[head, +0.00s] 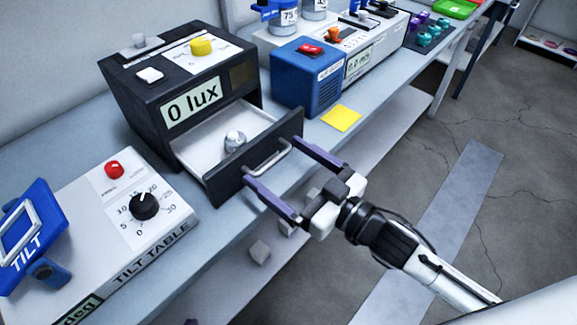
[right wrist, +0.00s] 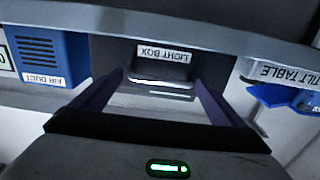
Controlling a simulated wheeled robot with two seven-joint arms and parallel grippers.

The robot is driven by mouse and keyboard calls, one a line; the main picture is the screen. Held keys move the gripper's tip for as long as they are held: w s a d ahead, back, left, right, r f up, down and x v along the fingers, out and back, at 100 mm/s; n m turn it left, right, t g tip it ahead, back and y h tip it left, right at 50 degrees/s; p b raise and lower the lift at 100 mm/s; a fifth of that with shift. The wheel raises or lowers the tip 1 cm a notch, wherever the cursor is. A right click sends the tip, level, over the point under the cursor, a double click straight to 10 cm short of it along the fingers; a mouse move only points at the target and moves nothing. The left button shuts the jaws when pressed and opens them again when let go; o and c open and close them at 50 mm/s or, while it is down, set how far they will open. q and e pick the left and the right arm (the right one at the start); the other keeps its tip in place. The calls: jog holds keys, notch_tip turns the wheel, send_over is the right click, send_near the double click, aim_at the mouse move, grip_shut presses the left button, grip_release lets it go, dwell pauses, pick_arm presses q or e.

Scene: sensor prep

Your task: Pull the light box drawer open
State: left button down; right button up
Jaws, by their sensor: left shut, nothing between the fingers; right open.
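The black light box (head: 150,95) stands on the bench with a "0 lux" display. Its drawer (head: 195,150) is pulled out, showing a white interior with a small silvery round object (head: 235,141) inside. The drawer's metal handle (head: 268,158) is on the front panel. My right gripper (head: 277,165) is open, its two dark purple fingers spread towards either end of the handle. In the right wrist view the handle (right wrist: 160,82) shows between the fingers, below an upside-down "LIGHT BOX" label (right wrist: 163,54). Contact with the handle cannot be told. My left gripper is not in view.
The tilt table (head: 160,245) stands left of the light box, with a red button and black dial. A blue air duct box (head: 305,85) stands to the right, near a yellow note (head: 341,118). A lower shelf (head: 375,130) runs beneath the bench; open floor lies in front.

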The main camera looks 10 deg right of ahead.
jog(key=b+v, duration=0.1)
jog(key=v, duration=0.9)
jog(key=shift+s+d+f, duration=0.1)
jog(key=shift+d, duration=0.05)
jog(key=s+d+f+m+g+h, duration=0.1)
jog(key=d+f+m+h, duration=0.15)
jog(key=f, duration=0.55)
jog(key=s+d+f+m+g+h, duration=0.1)
jog(key=f+h, duration=0.2)
jog(key=f, duration=0.5)
jog(key=s+a+f+m+g+h, duration=0.1)
jog(key=s+f+g, duration=0.3)
jog(key=s+f, duration=0.4)
notch_tip(320, 180, down, 4)
jog(key=shift+a+f+g+h, duration=0.1)
jog(key=shift+a+g+h, duration=0.25)
jog(key=shift+h, duration=0.2)
